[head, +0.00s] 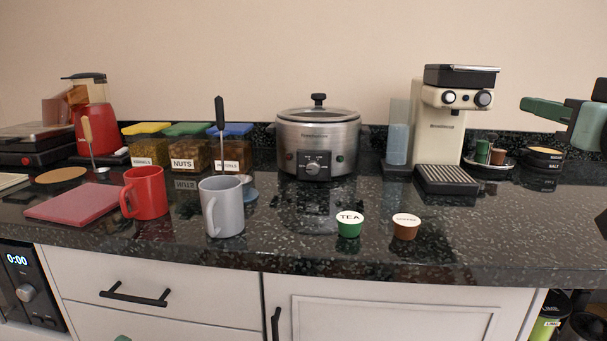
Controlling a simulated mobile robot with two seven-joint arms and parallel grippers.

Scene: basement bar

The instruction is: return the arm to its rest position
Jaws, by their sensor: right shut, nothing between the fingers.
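My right gripper (547,109) is at the far right, above the counter and to the right of the coffee machine. Its green finger points left. It is shut and empty, clear of everything on the counter. Most of the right arm is cut off by the right edge. A small green bit at the bottom edge, in front of the left drawers, looks like the tip of my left gripper (122,338). The rest of it is out of view.
The dark counter (300,244) holds a red mug (149,190), a grey mug (224,205), a slow cooker (318,140) and a cream coffee machine (440,130). A green tea pod (349,228) and a brown pod (406,230) stand near the front. The front right counter is clear.

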